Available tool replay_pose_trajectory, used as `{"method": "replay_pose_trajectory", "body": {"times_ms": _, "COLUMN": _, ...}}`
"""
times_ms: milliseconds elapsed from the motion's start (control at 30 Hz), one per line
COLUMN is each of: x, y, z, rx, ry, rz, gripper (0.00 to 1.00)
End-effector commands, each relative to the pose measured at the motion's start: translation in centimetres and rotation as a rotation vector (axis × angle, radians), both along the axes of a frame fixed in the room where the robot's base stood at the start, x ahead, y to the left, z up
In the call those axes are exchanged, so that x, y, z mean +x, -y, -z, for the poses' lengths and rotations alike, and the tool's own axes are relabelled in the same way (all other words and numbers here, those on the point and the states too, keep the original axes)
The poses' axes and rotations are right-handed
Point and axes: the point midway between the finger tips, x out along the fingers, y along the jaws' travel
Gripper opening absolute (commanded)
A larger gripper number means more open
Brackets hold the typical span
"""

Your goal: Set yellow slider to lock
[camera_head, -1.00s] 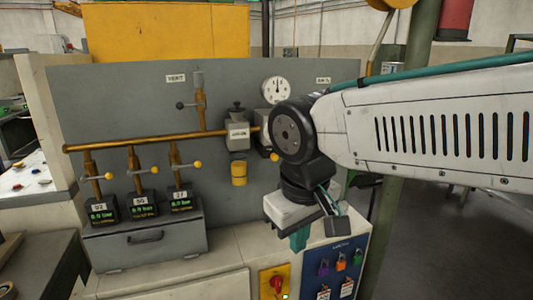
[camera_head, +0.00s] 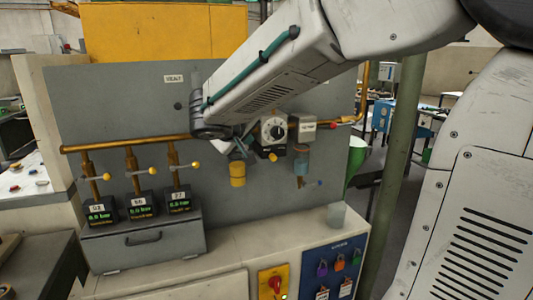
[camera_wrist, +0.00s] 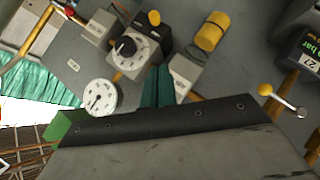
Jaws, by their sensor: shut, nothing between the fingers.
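My gripper (camera_wrist: 158,76) shows in the wrist view as teal fingers, shut and empty. Its tips are close beside a pale labelled block (camera_wrist: 183,73) on the panel. In the head view my arm covers most of the gripper and that block. A yellow cylinder (camera_head: 237,175) hangs below the block; it also shows in the wrist view (camera_wrist: 210,35). A smaller yellow piece (camera_head: 272,157) sits below the black-knob unit (camera_head: 273,131) and also shows in the wrist view (camera_wrist: 154,18). I cannot tell which yellow part is the slider, nor any lock setting.
A brass pipe (camera_head: 125,143) runs along the grey panel, with several yellow-tipped levers above digital gauges (camera_head: 140,206). A round gauge (camera_wrist: 99,97) is left of my fingers in the wrist view. A red rotary switch (camera_head: 275,283) and coloured padlocks (camera_head: 339,263) are lower right.

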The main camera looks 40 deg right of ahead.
Motion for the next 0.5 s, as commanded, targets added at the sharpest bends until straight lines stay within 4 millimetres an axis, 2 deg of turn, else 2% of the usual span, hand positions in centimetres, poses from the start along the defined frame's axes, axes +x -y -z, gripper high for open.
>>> {"method": "replay_pose_trajectory", "body": {"times_ms": 267, "x": 1.1, "y": 1.6, "z": 1.2, "rx": 0.000, "ry": -0.003, "rz": 0.004, "gripper": 0.00}}
{"method": "replay_pose_trajectory", "body": {"times_ms": 500, "x": 3.9, "y": 5.1, "z": 3.8, "rx": 0.000, "ry": -0.004, "rz": 0.004, "gripper": 0.00}}
